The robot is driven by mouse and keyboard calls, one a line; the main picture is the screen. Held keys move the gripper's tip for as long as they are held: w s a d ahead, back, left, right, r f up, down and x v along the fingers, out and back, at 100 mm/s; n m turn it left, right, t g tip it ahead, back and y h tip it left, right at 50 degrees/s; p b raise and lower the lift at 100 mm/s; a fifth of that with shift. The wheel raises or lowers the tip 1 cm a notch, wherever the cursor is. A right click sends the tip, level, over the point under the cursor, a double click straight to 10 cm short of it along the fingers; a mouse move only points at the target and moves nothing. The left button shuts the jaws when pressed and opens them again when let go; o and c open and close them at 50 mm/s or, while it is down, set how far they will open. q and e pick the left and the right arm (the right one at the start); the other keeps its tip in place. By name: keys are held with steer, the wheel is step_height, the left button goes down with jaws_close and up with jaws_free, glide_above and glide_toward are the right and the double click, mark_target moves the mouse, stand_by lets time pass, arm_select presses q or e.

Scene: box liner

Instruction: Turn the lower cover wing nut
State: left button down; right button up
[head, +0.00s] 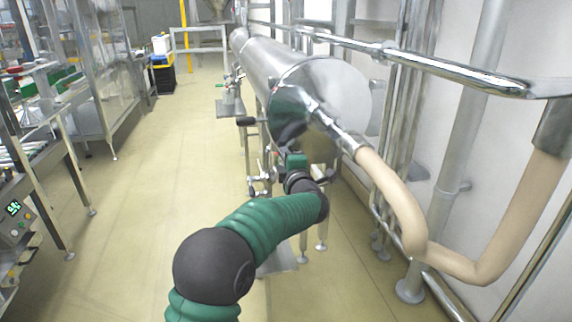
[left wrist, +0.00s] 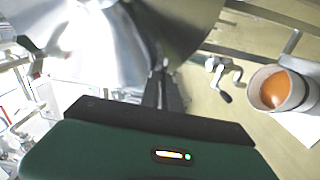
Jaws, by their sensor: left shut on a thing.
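A long steel cylinder vessel (head: 270,60) lies horizontally, with its round shiny end cover (head: 345,95) facing me. My left arm reaches up to the lower edge of the cover. My left gripper (head: 296,159) is at that edge, its fingers mostly hidden by its own body. In the left wrist view, the dark fingers (left wrist: 163,92) are close together at the cover's rim (left wrist: 110,45). They are shut on the lower cover wing nut, of which only a small metal bit (left wrist: 160,66) shows at their tips. My right gripper is in neither view.
A beige hose (head: 400,200) runs from the cover's pipe fitting down to the right. Steel rails and pipes (head: 450,70) line the right wall. A machine with a control panel (head: 15,225) stands at left. The floor (head: 165,160) between is clear.

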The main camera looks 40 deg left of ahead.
arm_select(q)
steer(key=shift+f+n+b, duration=0.3)
steer(key=shift+n+b, duration=0.3)
steer(key=shift+n, duration=0.2)
steer(key=c, duration=1.6)
jaws_free()
steer(key=shift+a, duration=0.15)
steer(key=shift+c, duration=0.2)
steer(key=shift+o, duration=0.3)
steer(key=shift+r, duration=0.1)
steer(key=p+v, duration=0.1)
steer(key=v, duration=1.6)
